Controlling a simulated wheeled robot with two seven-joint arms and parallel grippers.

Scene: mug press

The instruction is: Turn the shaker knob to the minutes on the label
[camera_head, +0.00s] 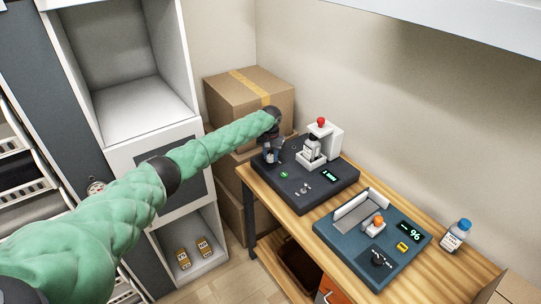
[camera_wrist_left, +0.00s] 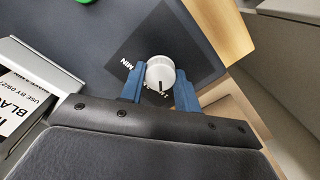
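My left gripper (camera_head: 271,154) reaches down over the unit's far left corner. In the left wrist view, its two blue fingers (camera_wrist_left: 160,80) sit on either side of the round white knob (camera_wrist_left: 160,70) and appear to touch it. The knob's dark pointer line faces the gripper. The dial print around it reads "MIN"; its numbers are partly hidden. My right gripper is not in view.
A printed label (camera_wrist_left: 18,105) is cut off at the wrist view's left edge, showing "USE BY". Cardboard boxes (camera_head: 250,105) stand behind the arm.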

